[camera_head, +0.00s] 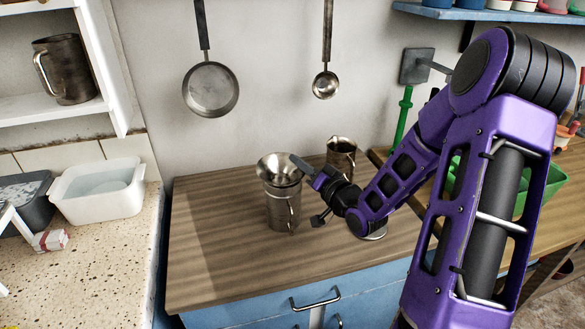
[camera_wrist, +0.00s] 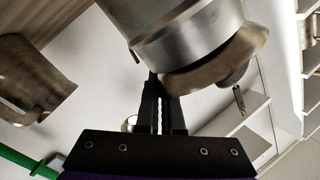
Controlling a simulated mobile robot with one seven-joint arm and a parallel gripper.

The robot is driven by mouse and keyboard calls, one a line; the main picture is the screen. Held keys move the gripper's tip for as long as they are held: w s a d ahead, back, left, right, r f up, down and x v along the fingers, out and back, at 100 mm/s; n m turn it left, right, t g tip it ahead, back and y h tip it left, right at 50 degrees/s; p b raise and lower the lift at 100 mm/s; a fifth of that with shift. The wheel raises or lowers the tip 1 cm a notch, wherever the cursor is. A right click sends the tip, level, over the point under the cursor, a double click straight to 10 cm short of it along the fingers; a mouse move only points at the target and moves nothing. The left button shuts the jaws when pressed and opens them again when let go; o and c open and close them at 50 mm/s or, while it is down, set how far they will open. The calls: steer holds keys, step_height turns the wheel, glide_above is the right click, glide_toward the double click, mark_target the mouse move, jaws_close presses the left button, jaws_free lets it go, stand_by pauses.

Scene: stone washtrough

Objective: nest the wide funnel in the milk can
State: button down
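The milk can (camera_head: 281,207) is a grey metal vessel with a side handle, upright on the wooden counter. The wide funnel (camera_head: 278,170) is shiny metal with its flared mouth upward, at the top of the can. Its spout is hidden, and I cannot tell how deep it sits. My gripper (camera_head: 302,166) reaches in from the right at the funnel's rim. In the wrist view the gripper's fingers (camera_wrist: 160,95) are close together, with their tips at the rim of the funnel (camera_wrist: 215,65); they appear shut on it. The can (camera_wrist: 180,22) fills the top of that view.
A metal jug (camera_head: 341,153) stands behind and right of the can, near my arm. A pan (camera_head: 211,90) and a ladle (camera_head: 326,85) hang on the wall. A white basin (camera_head: 98,190) is at left, a green tub (camera_head: 545,186) at right. The counter's front left is clear.

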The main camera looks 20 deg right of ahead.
step_height(320, 180, up, 10)
steer(key=p, duration=0.3)
steer(key=shift+f, duration=0.25)
steer(key=shift+f+g+p, duration=0.3)
steer(key=shift+g+p, duration=0.2)
steer(key=shift+p, duration=0.25)
steer(key=shift+s+d+f+g+y+p, duration=0.1)
steer(key=shift+f+g+y+p, duration=0.35)
steer(key=shift+f+p, duration=0.4)
steer(key=shift+f, duration=0.1)
steer(key=shift+f, duration=0.45)
steer(key=shift+f+b, duration=1.2)
steer(key=shift+f, duration=0.45)
steer(key=shift+d+f+b, duration=0.1)
steer(key=shift+f+b, duration=0.7)
steer(key=shift+f, duration=0.3)
steer(key=shift+f, duration=0.25)
